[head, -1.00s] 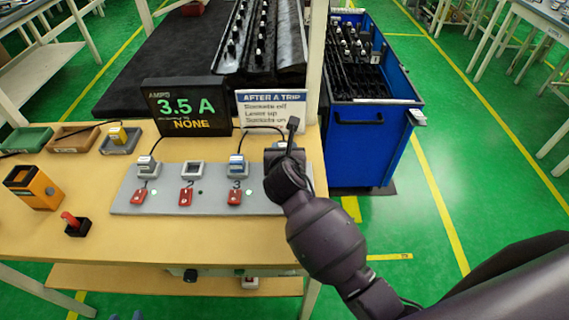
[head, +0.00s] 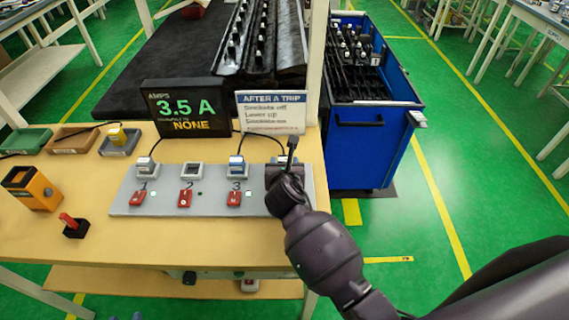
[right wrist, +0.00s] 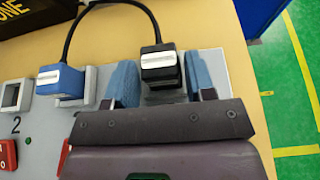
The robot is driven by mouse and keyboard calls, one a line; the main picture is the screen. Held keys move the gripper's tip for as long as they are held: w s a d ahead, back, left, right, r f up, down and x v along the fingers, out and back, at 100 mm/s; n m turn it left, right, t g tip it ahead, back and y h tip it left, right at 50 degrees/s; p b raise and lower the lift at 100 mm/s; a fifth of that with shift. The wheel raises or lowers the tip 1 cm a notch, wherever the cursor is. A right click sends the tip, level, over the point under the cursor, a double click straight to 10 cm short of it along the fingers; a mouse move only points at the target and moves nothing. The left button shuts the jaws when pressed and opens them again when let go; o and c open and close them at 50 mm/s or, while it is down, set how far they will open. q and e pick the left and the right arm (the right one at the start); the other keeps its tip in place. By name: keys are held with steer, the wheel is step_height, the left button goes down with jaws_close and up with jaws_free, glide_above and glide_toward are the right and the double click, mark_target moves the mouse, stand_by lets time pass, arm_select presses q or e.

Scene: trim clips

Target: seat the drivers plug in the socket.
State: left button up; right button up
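A black plug (right wrist: 160,66) with a pale label shows in the right wrist view, at the rightmost socket (right wrist: 166,98) of the grey board. In the head view my right gripper (head: 286,172) covers the plug and socket, and only the cable (head: 292,142) shows above. My left gripper is out of view.
On the grey board (head: 125,205), a plug sits at socket 1 (head: 146,165) and a blue-topped plug at socket 3 (head: 236,166); socket 2 (head: 191,170) is empty. Red switches stand in front. An amps display (head: 180,108), sign (head: 271,113) and red lever (head: 72,224) are nearby.

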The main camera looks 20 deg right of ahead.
steer(key=shift+o, duration=0.9)
steer(key=shift+r, duration=0.15)
steer(key=v, duration=1.2)
steer(key=shift+p, duration=0.35)
